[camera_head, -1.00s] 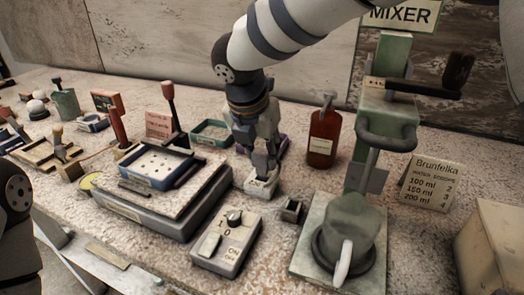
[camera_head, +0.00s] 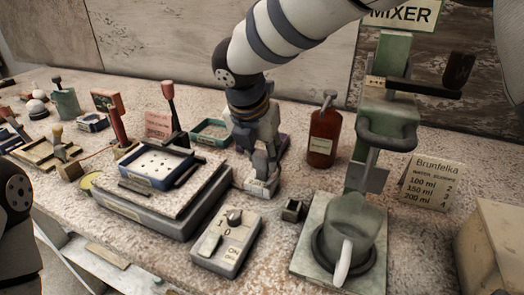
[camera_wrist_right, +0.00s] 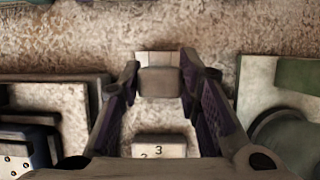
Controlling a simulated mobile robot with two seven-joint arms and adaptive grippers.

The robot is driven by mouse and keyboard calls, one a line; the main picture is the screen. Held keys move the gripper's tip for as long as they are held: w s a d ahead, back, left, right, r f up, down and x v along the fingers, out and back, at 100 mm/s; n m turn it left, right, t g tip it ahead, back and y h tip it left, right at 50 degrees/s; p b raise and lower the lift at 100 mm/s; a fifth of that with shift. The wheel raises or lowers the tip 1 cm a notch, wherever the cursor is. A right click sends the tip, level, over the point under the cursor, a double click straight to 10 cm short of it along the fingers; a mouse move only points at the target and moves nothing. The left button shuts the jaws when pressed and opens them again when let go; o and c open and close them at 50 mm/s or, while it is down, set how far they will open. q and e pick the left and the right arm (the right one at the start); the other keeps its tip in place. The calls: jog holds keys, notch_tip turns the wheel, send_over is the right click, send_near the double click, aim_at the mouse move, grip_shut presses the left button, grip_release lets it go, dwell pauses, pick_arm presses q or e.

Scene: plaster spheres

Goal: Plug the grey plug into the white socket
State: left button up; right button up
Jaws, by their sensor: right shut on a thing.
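My right gripper (camera_head: 263,180) points down over the white socket (camera_head: 258,190), which sits on the counter between the tray unit and the mixer. In the right wrist view my right gripper (camera_wrist_right: 160,80) is shut on the grey plug (camera_wrist_right: 158,83), held between its dark, purple-padded fingers. A white edge shows just beyond the plug. A white block with digits (camera_wrist_right: 158,148) shows nearer the bottom of that view. The fingers hide much of the plug in the head view. I cannot tell whether plug and socket touch. My left gripper is out of view.
A tray unit (camera_head: 128,205) stands left and a switch box (camera_head: 228,240) in front. A small dark box (camera_head: 293,210) lies front right, beside the green mixer (camera_head: 375,125). A red-brown bottle (camera_head: 323,138) stands behind to the right. Bare counter lies around the socket.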

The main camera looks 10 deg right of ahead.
jog(key=shift+f, duration=1.3)
jog(key=o, duration=1.2)
jog(key=shift+r, duration=2.05)
